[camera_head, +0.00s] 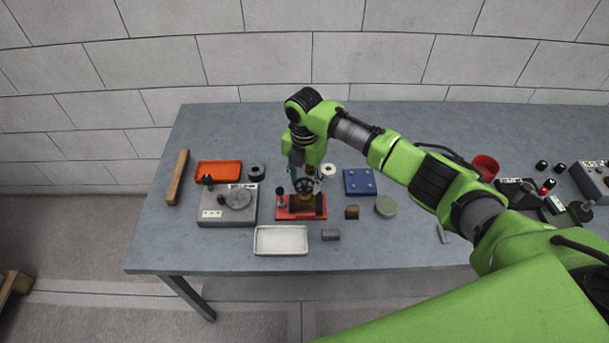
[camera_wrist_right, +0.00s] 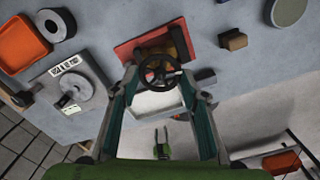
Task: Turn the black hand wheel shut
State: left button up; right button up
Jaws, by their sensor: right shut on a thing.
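The black hand wheel (camera_head: 303,185) sits on top of a valve with a red base (camera_head: 289,214), near the middle of the table. My right gripper (camera_head: 306,178) reaches down onto the wheel from above. In the right wrist view the spoked wheel (camera_wrist_right: 160,70) lies between the fingertips of the gripper (camera_wrist_right: 160,77), which is shut on it. The fingers hide part of the valve body. No left arm shows in the head view.
A grey device with a round dial (camera_head: 236,199) and an orange tray (camera_head: 219,171) stand left of the valve. A white tray (camera_head: 281,252) lies in front. A brown block (camera_head: 352,212), a blue plate (camera_head: 360,181) and a grey disc (camera_head: 386,206) lie to the right.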

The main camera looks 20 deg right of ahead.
jog(key=m+p, duration=0.2)
jog(key=m, duration=0.1)
jog(key=shift+r+m, duration=0.15)
jog(key=shift+m, duration=0.25)
jog(key=m+p, duration=0.1)
jog(key=m, duration=0.2)
jog(key=shift+w+m+p, duration=0.1)
jog(key=shift+m+p, duration=0.2)
jog(key=shift+p, duration=0.05)
jog(key=m+p, duration=0.1)
jog(key=m, duration=0.1)
jog(key=shift+m, duration=0.4)
jog(key=m, duration=0.2)
jog(key=shift+m+p, duration=0.3)
jog(key=shift+p, duration=0.1)
jog(key=m, duration=0.5)
jog(key=shift+m, duration=0.3)
jog(key=m, duration=1.3)
jog(key=shift+w+d+m, duration=0.1)
jog(key=shift+m, duration=0.3)
